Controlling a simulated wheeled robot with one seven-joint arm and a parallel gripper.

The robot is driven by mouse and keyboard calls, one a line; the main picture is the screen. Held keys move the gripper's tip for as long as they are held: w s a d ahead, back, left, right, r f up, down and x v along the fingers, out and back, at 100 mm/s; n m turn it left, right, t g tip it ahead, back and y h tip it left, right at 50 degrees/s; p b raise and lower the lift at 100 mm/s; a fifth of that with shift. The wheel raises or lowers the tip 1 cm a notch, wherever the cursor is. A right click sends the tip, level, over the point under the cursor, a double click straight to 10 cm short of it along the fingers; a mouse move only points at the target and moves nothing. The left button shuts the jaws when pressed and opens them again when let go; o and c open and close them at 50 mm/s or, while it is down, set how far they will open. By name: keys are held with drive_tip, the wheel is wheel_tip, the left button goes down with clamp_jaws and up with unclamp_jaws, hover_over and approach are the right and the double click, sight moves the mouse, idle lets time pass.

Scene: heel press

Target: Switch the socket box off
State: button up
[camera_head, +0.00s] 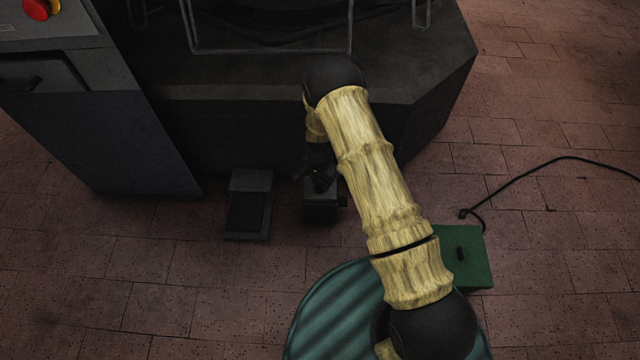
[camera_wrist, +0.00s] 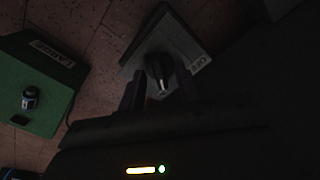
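My gripper (camera_head: 319,180) points down over a small dark grey box (camera_head: 322,212) on the floor by the machine. In the wrist view, the grey box (camera_wrist: 190,42) has a dark knob with a bright edge (camera_wrist: 160,72) and a small pale label. The knob lies between my two fingers (camera_wrist: 160,93), which stand apart; contact is too dark to tell. A green box (camera_head: 472,262) with a black knob stands to the right, partly behind my arm. It also shows in the wrist view (camera_wrist: 45,75), with a pale label. I cannot read which one is the socket box.
A dark foot pedal (camera_head: 249,205) sits just left of the grey box. The large dark machine (camera_head: 240,130) stands behind. A black cable (camera_head: 545,165) runs from near the green box to the right. Brick floor (camera_head: 130,280) is clear at front left.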

clamp_jaws()
drive_tip(key=shift+n+p, duration=0.3)
drive_tip(key=shift+p, duration=0.05)
drive_tip(key=shift+r+n+p, duration=0.1)
drive_tip(key=shift+n+p, duration=0.9)
drive_tip(key=shift+n, duration=0.1)
drive_tip(key=n+p, duration=0.2)
drive_tip(key=n, duration=0.1)
drive_tip(key=n+p, duration=0.2)
drive_tip(key=n, duration=0.3)
drive_tip(key=shift+n+p, duration=0.55)
drive_tip(key=shift+n, duration=1.05)
